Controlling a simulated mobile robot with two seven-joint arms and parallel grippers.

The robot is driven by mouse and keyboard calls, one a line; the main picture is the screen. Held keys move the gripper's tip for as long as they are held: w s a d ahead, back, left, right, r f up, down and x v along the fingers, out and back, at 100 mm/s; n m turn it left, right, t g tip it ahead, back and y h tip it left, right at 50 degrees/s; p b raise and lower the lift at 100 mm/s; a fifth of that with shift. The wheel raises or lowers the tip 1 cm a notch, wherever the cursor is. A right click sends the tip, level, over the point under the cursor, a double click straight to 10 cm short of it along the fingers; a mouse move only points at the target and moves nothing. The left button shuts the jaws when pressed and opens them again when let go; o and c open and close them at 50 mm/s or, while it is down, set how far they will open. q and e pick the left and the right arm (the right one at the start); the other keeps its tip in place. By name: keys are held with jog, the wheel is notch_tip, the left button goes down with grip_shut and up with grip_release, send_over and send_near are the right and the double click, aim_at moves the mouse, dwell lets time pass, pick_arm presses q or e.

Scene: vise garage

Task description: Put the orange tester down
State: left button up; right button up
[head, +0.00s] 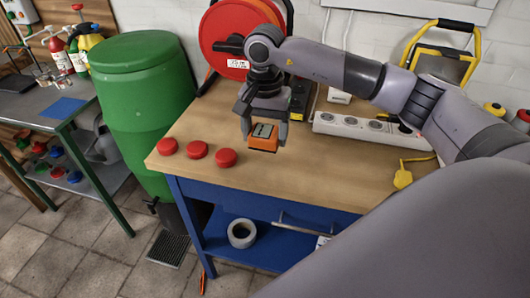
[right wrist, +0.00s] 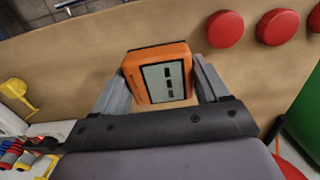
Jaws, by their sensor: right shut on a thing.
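The orange tester (head: 263,137) is a small box with a grey screen. My right gripper (head: 264,128) is shut on it, one finger on each side, over the front part of the wooden workbench top (head: 330,158). In the right wrist view the tester (right wrist: 160,73) sits between the fingertips of the right gripper (right wrist: 161,82), screen facing the camera. I cannot tell whether its underside touches the bench top. My left gripper is not in view.
Three red caps (head: 197,149) lie in a row to the left of the tester. Behind are a red cable reel (head: 222,40) and a white power strip (head: 350,127); a yellow plug (head: 403,178) lies right. A green barrel (head: 143,105) stands left of the bench. Bare wood surrounds the tester in front.

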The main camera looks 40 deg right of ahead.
aim_at(265, 165)
notch_tip(265, 165, down, 7)
jog(key=shift+r, duration=0.1)
dwell(0.3)
jog(key=shift+f, duration=0.2)
jog(key=o, duration=1.4)
jog(key=shift+r, duration=0.15)
